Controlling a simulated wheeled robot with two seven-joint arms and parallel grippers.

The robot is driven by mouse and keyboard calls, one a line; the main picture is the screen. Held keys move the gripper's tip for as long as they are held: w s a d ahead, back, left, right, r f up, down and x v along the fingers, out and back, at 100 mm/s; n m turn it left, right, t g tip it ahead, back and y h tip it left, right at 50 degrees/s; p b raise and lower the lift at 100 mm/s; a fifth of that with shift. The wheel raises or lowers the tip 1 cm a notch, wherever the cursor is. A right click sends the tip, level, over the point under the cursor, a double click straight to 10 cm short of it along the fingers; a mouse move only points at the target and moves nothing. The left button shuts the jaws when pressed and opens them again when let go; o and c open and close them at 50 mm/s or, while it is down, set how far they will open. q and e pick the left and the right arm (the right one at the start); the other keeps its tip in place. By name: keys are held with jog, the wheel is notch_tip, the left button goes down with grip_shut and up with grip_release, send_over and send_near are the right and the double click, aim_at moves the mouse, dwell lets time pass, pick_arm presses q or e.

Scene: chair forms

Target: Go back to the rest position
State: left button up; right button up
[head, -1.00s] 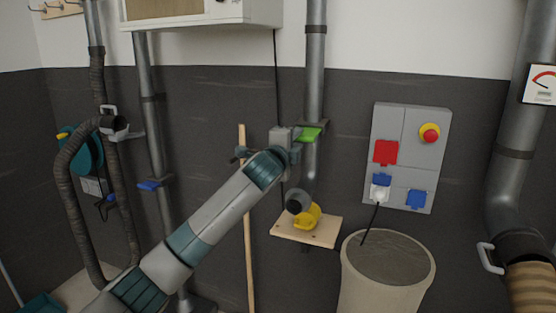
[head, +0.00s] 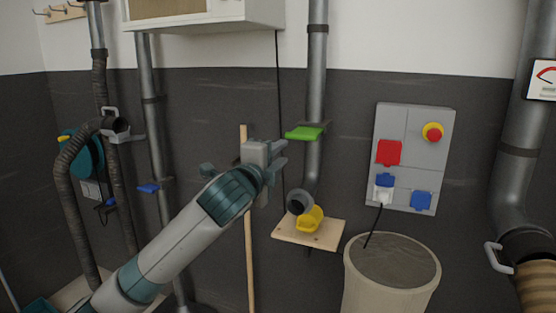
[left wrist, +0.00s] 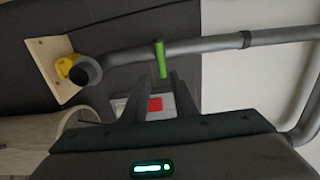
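My left arm comes in from the lower left in the head view. Its gripper (head: 277,163) is open and empty, left of and apart from the green blast-gate handle (head: 304,133) on the vertical grey pipe (head: 316,75). In the left wrist view the two fingers (left wrist: 162,92) stand apart with a gap between them. The green handle (left wrist: 160,58) shows beyond the fingertips, and nothing is held. My right gripper is in neither view.
A grey panel (head: 420,130) with a red button hangs to the right, above a beige bin (head: 385,290). A wooden pole (head: 249,260) and a hose (head: 65,190) stand to the left.

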pick_arm(q)
jog(key=shift+s+a, duration=0.1)
jog(key=shift+s, duration=0.2)
jog(key=shift+f, duration=0.1)
